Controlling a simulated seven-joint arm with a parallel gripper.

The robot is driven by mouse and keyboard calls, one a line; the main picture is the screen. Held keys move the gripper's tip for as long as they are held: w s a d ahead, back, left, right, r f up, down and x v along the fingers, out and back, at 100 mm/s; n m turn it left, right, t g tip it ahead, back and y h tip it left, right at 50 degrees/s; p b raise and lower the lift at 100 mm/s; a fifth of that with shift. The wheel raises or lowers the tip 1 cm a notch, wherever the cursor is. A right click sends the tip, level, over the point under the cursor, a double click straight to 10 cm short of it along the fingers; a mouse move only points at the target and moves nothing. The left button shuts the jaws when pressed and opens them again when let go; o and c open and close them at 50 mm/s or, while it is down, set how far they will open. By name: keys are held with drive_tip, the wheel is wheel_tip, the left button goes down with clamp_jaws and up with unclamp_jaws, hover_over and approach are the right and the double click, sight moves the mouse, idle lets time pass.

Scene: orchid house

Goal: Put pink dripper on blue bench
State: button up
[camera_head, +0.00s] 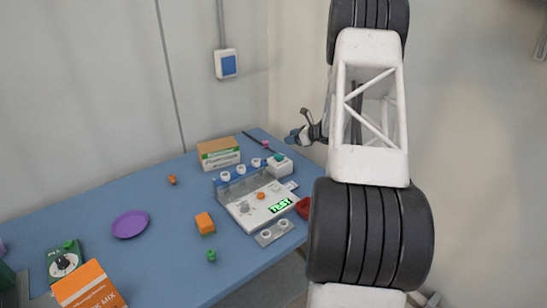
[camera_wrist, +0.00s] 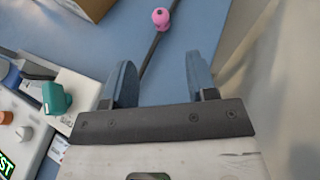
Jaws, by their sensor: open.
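The pink dripper (camera_wrist: 161,18) shows at the top of the wrist view, at or on a thin dark tube. It is a small pink spot (camera_head: 266,144) near the bench's far right end in the head view. The blue bench (camera_head: 165,265) runs under everything. My gripper (camera_wrist: 161,80) is open, with nothing between its two blue fingers. The dripper lies beyond the fingertips, roughly in line with the gap. In the head view my gripper (camera_head: 299,136) is small, at the far right end of the bench, right of the dripper.
A cardboard box (camera_head: 219,155) stands left of the dripper. A white device with a lit green display (camera_head: 281,206) and a teal-knobbed white box (camera_head: 280,168) stand nearer. A purple plate (camera_head: 130,224) lies to the left. The wall is close on the right.

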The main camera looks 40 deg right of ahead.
drive_tip(key=w+a+r+m+h, duration=0.2)
drive_tip(key=a+r+m+h, duration=0.6)
drive_tip(key=a+r+m, duration=0.9)
drive_tip(key=s+a+r+m+g+h, duration=0.1)
drive_tip(key=s+a+r+m, duration=0.4)
drive_tip(key=s+a, duration=0.15)
drive_tip(key=s+a+r+m+g+h, duration=0.1)
drive_tip(key=s+a+r+m, duration=0.35)
drive_tip(key=a, duration=0.35)
drive_tip(key=s+a+f+m+g+y, duration=0.1)
drive_tip(key=s+a+m+g, duration=0.1)
drive_tip(key=s+a+m, duration=0.3)
drive_tip(key=s+a+f+m+g+y, duration=0.1)
drive_tip(key=s+a+m, duration=0.4)
drive_tip(key=s+a, duration=0.6)
drive_tip(key=s+a+f+m+g+y, duration=0.2)
drive_tip(key=s+a+m+g, duration=0.2)
drive_tip(key=s, duration=1.4)
drive_tip(key=a+m, duration=0.1)
drive_tip(key=a, duration=0.2)
drive_tip(key=shift+a+f, duration=0.15)
drive_tip(key=shift+a, duration=0.25)
